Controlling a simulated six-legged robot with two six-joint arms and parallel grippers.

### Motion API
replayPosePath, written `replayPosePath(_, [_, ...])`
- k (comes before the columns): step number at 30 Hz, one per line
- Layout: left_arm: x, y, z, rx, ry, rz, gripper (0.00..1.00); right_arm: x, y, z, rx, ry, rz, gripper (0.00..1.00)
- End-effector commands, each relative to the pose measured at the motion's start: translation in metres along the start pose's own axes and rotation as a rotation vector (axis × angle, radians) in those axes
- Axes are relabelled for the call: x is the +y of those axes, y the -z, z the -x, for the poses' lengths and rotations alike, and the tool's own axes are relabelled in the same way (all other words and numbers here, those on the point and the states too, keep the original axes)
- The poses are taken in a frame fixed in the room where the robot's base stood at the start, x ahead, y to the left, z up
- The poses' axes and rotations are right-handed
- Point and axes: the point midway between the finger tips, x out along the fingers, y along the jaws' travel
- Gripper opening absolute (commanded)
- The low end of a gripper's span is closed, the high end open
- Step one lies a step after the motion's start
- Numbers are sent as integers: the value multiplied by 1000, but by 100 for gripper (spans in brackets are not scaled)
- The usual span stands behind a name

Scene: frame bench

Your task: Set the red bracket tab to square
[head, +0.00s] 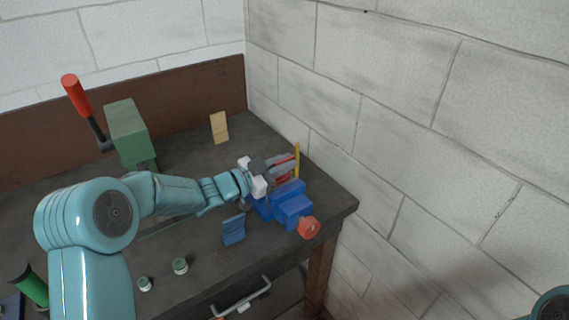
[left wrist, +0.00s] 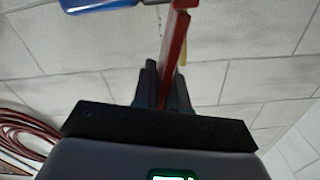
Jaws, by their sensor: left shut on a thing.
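The red bracket tab (head: 284,180) shows as a small red piece at the far right of the bench, just behind the blue vise (head: 291,209). My left gripper (head: 272,172) reaches over the vise from the left and is shut on the tab. In the left wrist view the tab (left wrist: 176,45) is a narrow red strip standing between the dark fingers of my left gripper (left wrist: 163,88). A yellow upright piece (head: 297,160) stands close to the tab; whether they touch is unclear. The gripper hides much of the bracket. My right gripper is out of view.
The vise has a red knob (head: 308,227) at the bench's front right. A green press with a red-handled lever (head: 76,95) stands left. A brick wall closes the right.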

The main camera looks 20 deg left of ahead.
Motion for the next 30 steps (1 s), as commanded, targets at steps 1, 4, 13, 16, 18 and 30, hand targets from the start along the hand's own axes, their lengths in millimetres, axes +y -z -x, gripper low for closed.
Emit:
replayPosePath(1, [-4,3,0,-2,0,50,0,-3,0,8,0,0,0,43])
replayPosePath(4, [-12,2,0,-2,1,159,0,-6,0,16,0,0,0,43])
replayPosePath(13, [-18,-3,0,-1,0,283,0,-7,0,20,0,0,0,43])
replayPosePath(16, [-18,-3,0,-1,0,282,0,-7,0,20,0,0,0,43])
replayPosePath(18, [-18,-3,0,-1,0,281,0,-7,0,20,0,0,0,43])
replayPosePath(30, [-19,-3,2,-1,1,279,34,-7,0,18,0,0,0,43])
